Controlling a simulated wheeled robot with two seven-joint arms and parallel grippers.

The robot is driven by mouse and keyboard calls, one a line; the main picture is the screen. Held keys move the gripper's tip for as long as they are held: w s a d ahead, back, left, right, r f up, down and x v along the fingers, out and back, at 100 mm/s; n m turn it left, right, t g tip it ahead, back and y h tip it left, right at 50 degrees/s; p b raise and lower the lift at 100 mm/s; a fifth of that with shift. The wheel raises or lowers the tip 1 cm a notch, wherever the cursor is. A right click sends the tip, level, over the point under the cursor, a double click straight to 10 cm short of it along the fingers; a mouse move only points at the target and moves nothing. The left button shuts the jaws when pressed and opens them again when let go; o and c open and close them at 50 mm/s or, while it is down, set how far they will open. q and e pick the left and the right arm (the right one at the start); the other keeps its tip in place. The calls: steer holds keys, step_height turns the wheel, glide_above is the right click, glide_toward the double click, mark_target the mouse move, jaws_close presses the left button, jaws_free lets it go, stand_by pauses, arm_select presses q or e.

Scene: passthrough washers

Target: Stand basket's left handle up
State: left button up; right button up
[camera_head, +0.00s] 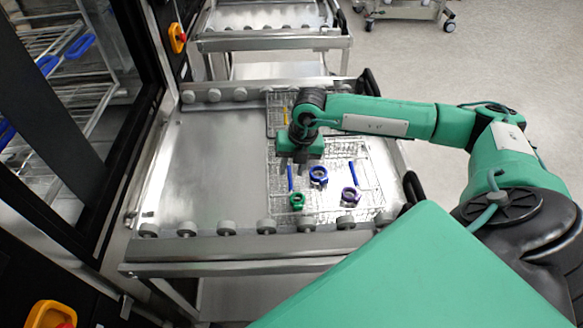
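A wire basket (335,208) lies on the right part of a steel cart top. On its left side a narrow blue-and-white bar (290,178), which looks like the left handle, shows just below my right gripper; I cannot tell how far it is tilted. A pale bar (362,174) with a blue end shows on the basket's right side. My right gripper (300,166) points down over the basket's left part. Its fingers are small and partly hidden, so neither their opening nor contact with the handle is clear. My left gripper is out of view.
A blue ring piece (318,175), a purple one (350,195) and a green one (297,201) sit in the basket. The cart's steel top (205,170) is bare to the left. Rollers line its edges. A dark-framed washer stands left; another cart (265,38) stands behind.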

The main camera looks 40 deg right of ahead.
steer(key=shift+a+f, duration=0.1)
steer(key=shift+f, duration=0.55)
jaws_close()
